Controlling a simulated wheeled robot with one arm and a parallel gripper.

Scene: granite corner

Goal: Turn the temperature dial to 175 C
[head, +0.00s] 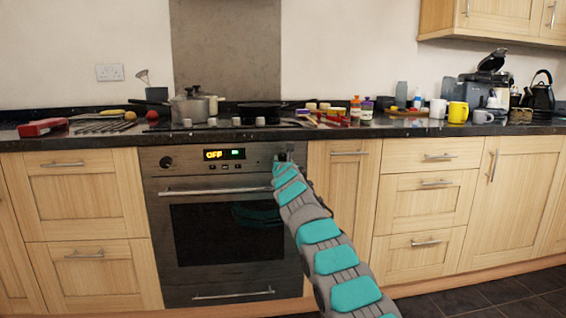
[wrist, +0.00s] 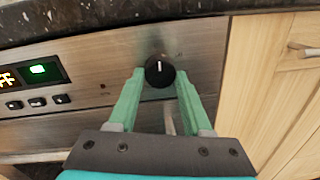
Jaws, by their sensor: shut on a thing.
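The temperature dial (wrist: 159,71) is a round black knob with a white pointer line on the oven's steel panel. In the wrist view the pointer stands about straight up. My gripper (wrist: 160,78) has its two green fingers on either side of the dial, shut on it. In the head view my gripper (head: 283,160) reaches the right end of the oven panel and mostly hides the dial. The oven display (head: 224,154) reads OFF in yellow beside a small green readout. No temperature marks are legible around the dial.
A second black knob (head: 166,162) is at the panel's left end. The oven door handle (head: 215,191) runs below the panel. The dark granite worktop (wrist: 110,14) overhangs above, holding pots, mugs and other kitchen things. Wooden cupboards flank the oven; the floor in front shows clear at right.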

